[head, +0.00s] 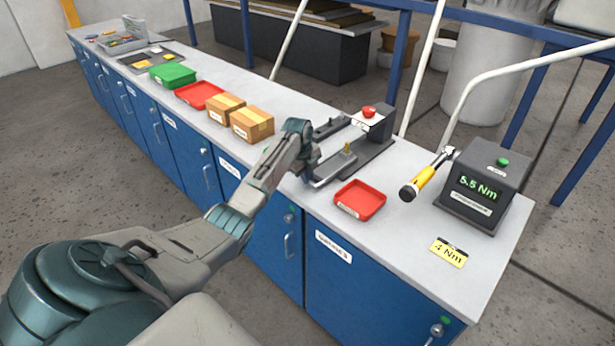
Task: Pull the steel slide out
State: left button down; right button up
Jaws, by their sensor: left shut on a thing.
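The steel slide (334,174) is a light, narrow plate at the near left side of a dark fixture (376,152) on the bench. The fingers are small and dark here, and my wrist hides part of the grip and of the fixture's left side. My right gripper is not in view.
A box with a red button (368,112) stands at the fixture's back. A red tray (360,199) lies just right of the slide. Cardboard boxes (252,124) stand left of my wrist.

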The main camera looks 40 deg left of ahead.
pick_arm(q)
jog(key=shift+w+r, duration=0.1)
jog(key=shift+w, duration=0.05)
jog(key=c, duration=1.9)
grip_release()
jog(key=o, duration=0.4)
jog(key=shift+c, duration=0.2)
jog(key=shift+o, duration=0.3)
jog(key=shift+r, duration=0.3)
notch_tip(320, 180, up, 10)
jog(key=s+b, duration=0.2)
jog(key=b, duration=0.1)
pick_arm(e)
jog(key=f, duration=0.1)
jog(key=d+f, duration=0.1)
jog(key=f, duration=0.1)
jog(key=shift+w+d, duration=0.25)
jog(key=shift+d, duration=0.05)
